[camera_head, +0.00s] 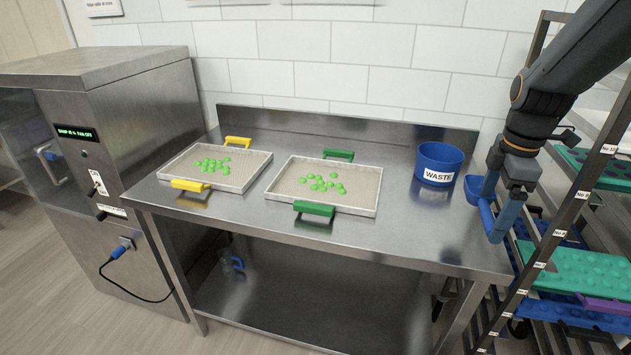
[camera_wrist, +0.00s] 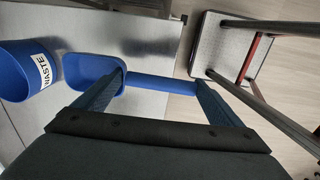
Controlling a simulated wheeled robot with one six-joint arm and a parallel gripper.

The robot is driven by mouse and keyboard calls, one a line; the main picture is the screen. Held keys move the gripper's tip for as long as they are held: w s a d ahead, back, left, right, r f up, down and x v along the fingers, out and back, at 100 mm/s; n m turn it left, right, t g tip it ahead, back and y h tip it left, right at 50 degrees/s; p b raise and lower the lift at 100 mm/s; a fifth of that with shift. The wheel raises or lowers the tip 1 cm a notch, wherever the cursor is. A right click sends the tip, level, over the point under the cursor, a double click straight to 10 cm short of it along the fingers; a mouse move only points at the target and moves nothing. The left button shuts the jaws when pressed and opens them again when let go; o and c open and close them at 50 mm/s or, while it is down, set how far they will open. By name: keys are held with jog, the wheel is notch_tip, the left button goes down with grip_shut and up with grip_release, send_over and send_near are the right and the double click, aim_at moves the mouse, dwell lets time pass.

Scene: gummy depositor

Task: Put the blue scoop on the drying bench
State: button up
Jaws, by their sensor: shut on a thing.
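My gripper (camera_head: 507,200) is shut on the blue scoop (camera_head: 475,187) at the right end of the steel bench (camera_head: 400,215). In the wrist view my gripper's fingers (camera_wrist: 160,88) stand on either side of the scoop's blue handle (camera_wrist: 165,87). The scoop's open bowl (camera_wrist: 93,72) points left over the bench top, and its handle reaches past the bench's right edge. The bowl looks empty. I cannot tell whether the scoop touches the bench.
A blue WASTE bin (camera_head: 438,163) stands on the bench just left of the scoop. A green-handled tray (camera_head: 326,186) and a yellow-handled tray (camera_head: 215,168) hold green gummies. A rack (camera_head: 548,240) with coloured trays stands close on the right. The bench front right is clear.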

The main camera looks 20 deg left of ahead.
jog(key=shift+w+f, duration=0.2)
jog(key=shift+f, duration=0.1)
jog(key=shift+f+p, duration=1.2)
jog(key=shift+f, duration=3.8)
jog(key=o, duration=1.9)
jog(key=shift+c, duration=0.2)
